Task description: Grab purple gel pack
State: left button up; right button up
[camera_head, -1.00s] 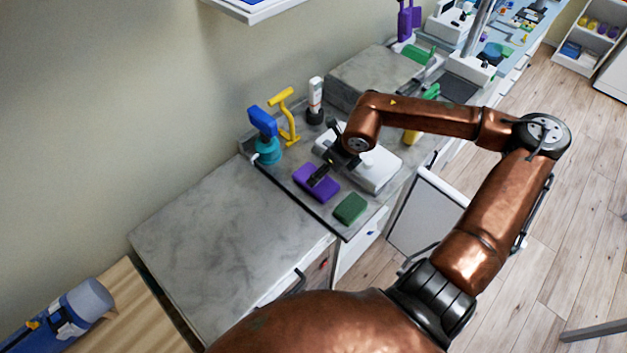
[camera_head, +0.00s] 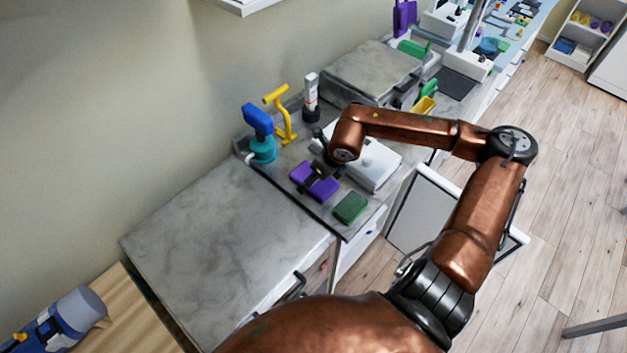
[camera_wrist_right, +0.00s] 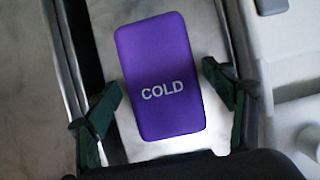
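The purple gel pack (camera_head: 318,187) lies flat on the counter, left of the green pack and in front of the white device. It also shows in the right wrist view (camera_wrist_right: 160,75), marked "COLD". My right gripper (camera_head: 314,180) is above the pack, its dark fingers covering part of it in the head view. In the wrist view its two green-black fingers (camera_wrist_right: 168,105) are spread apart on either side of the pack's near end, with visible gaps. Whether the fingertips touch the counter is hard to tell. My left gripper is not in view.
A green pack (camera_head: 350,208) lies close by on the right. A white device (camera_head: 376,165) stands beside the purple pack. A teal-and-blue spray bottle (camera_head: 262,140) and a yellow tool (camera_head: 282,115) stand behind. The left marble counter (camera_head: 215,235) is clear.

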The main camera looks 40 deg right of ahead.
jog(key=c, duration=1.2)
jog(key=shift+r, duration=0.1)
